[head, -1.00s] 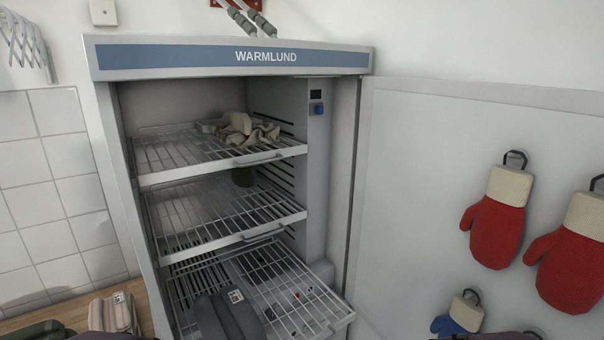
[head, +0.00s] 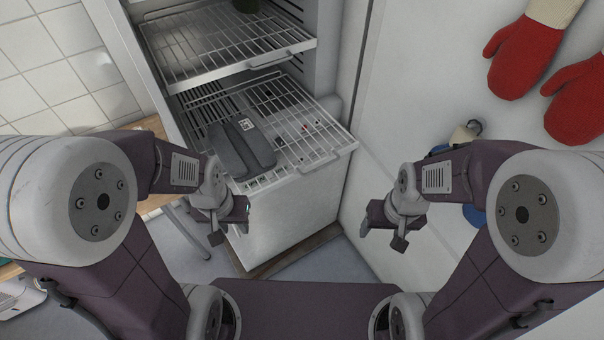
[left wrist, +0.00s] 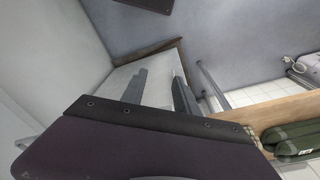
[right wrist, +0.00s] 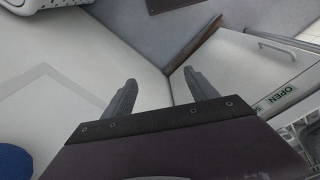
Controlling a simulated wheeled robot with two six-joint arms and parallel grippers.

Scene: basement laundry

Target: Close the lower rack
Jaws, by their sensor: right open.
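The lower rack (head: 318,141) is a wire shelf that sticks out of the white cabinet, past the front of the rack above it. A pair of dark grey padded items (head: 240,147) lies on its left part. A wire handle runs along its front edge. My left gripper (head: 229,218) is open and empty, below and in front of the rack's left front corner. My right gripper (head: 386,224) is open and empty, to the right of the rack's front, near the door. Both pairs of fingers stand apart in the left wrist view (left wrist: 160,92) and right wrist view (right wrist: 163,93).
The middle rack (head: 215,50) is above and further in. The open cabinet door (head: 430,90) stands to the right, with red mitts (head: 527,55) hanging on it. A wooden worktop (left wrist: 240,116) is on the left side. Floor is clear in front of the cabinet.

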